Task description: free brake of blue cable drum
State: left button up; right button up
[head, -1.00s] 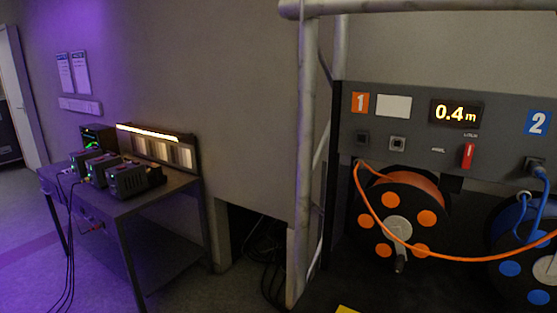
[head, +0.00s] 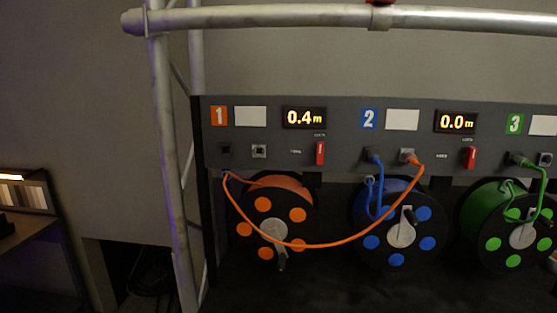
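The blue cable drum (head: 423,240) hangs under panel section 2, with a dark crank handle on its pale hub. Its brake lever (head: 470,157) is red and stands roughly upright at the right of that section. Small lettering beside and above the lever is too blurred to read surely. The display (head: 456,122) above reads 0.0 m. A blue cable (head: 378,200) runs from the drum up to a blue plug in the panel. Neither of my grippers is in view.
An orange drum (head: 265,215) hangs left, its red lever (head: 320,152) upright. Its orange cable (head: 340,241) sags across to a plug (head: 408,157) in section 2. A green drum (head: 500,235) hangs right. A metal truss (head: 168,150) stands left, with a horizontal tube (head: 270,18) above.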

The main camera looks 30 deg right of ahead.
aim_at(469, 157)
jog(key=z, duration=1.95)
